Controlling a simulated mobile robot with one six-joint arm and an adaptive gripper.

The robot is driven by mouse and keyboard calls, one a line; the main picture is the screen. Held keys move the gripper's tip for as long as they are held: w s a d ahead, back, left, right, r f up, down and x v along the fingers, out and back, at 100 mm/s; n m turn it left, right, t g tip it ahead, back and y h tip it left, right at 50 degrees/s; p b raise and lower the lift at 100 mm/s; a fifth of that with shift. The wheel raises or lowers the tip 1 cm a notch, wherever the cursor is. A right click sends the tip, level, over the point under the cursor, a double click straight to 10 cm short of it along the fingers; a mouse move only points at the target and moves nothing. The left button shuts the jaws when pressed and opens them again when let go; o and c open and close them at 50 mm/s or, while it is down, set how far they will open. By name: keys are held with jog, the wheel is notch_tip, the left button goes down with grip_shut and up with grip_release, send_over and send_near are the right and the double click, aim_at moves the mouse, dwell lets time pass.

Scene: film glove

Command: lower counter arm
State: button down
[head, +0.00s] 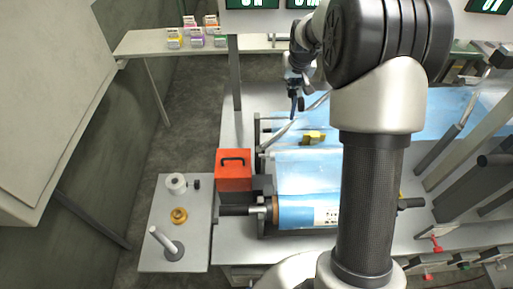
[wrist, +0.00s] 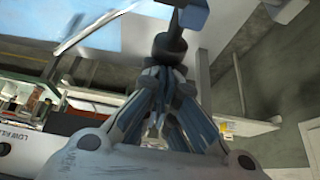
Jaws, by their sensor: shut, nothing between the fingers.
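A slim pale bar (head: 277,137), which looks like the counter arm, slants up to the right at the machine's back left. My gripper (head: 294,108) hangs just above and behind this bar, fingers down; whether it touches the bar is unclear. In the wrist view my gripper (wrist: 167,62) is closed, with a dark rounded piece and a blue piece (wrist: 193,14) at or past its tips. A yellow block (head: 312,137) sits on the film nearby.
An orange box (head: 233,170) stands left of the roll. A small side table (head: 160,235) holds a white roll, a yellow ring and an upright post. A shelf at the back (head: 145,43) bears several small coloured boxes. A grey post (head: 236,80) rises left of my gripper.

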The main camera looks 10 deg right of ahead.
aim_at(294, 105)
jog(key=shift+g, duration=0.5)
jog(key=s+f, duration=0.1)
jog(key=s, duration=0.1)
jog(key=s+f, duration=0.1)
jog(key=s+a+f+b, duration=0.1)
jog(key=s, duration=0.1)
jog(key=shift+s+a+f, duration=0.1)
jog(key=shift+s+f, duration=0.25)
jog(key=shift+f, duration=0.05)
jog(key=shift+s+r, duration=0.2)
jog(key=shift+s, duration=0.05)
jog(key=shift+s+a+r, duration=0.15)
jog(key=shift+s, duration=0.4)
jog(key=shift+w+r, duration=0.1)
jog(key=shift+w+d+r+p, duration=0.1)
jog(key=shift+w+r+p, duration=0.2)
jog(key=shift+r+p, duration=1)
jog(key=shift+w+d+r+p, duration=0.1)
jog(key=shift+w+r+p, duration=0.25)
jog(key=shift+r+p, duration=1)
jog(key=shift+w+r+p, duration=0.3)
jog(key=shift+r+p, duration=0.55)
jog(key=shift+r, duration=0.9)
